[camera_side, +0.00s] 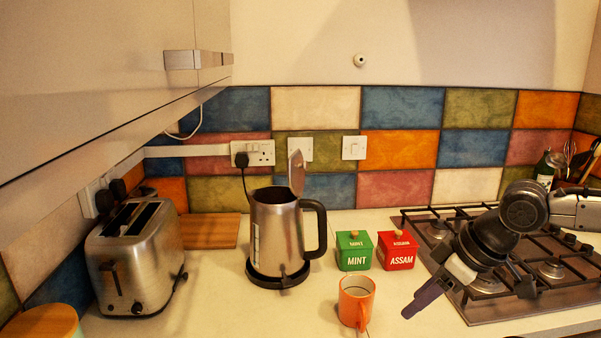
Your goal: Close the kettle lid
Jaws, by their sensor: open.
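A steel kettle (273,235) with a black handle on its right stands upright on its black base on the counter. Its lid (296,172) is raised, standing nearly vertical on the handle side of the rim.
An orange mug (356,303), a green MINT tin (354,251) and a red ASSAM tin (397,250) stand between my gripper and the kettle. A toaster (137,258) and a wooden board (211,231) are at the left. The gas hob (500,310) lies under my arm. A cupboard (110,80) overhangs the left side.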

